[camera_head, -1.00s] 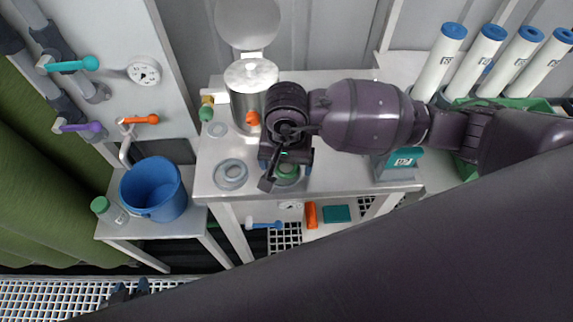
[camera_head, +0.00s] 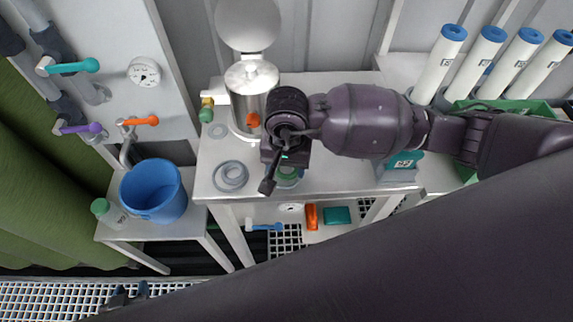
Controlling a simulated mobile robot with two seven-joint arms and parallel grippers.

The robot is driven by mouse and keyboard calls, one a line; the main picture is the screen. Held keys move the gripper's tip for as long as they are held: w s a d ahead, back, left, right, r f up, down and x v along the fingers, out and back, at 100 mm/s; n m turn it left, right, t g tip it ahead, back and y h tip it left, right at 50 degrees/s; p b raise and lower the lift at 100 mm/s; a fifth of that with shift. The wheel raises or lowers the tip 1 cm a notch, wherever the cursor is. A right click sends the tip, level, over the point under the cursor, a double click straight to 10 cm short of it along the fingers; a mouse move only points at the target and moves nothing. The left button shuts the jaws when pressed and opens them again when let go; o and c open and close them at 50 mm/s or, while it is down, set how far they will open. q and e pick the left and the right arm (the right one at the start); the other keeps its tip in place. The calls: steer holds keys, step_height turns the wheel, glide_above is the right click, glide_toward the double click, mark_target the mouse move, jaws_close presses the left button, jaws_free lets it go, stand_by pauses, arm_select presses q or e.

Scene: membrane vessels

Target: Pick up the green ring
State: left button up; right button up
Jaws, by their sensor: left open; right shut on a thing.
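The green ring (camera_head: 288,173) is on the right part of the steel table's front area, partly hidden under my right gripper. My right gripper (camera_head: 279,180) points down over it and is shut on it; the contact itself is mostly hidden by the gripper body. My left gripper (camera_head: 129,295) shows only as small dark tips at the lower left edge, open and far from the ring.
On the steel table (camera_head: 207,165) are a grey ring (camera_head: 231,176), a metal vessel (camera_head: 250,88) with its lid raised and a teal device (camera_head: 399,168). A blue bucket (camera_head: 153,192) stands left. White tubes (camera_head: 440,65) stand at right. A large dark arm part blocks the lower right.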

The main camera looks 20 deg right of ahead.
step_height(320, 180, up, 20)
steer(key=shift+p, duration=0.45)
steer(key=shift+f, duration=0.1)
stand_by(0.3)
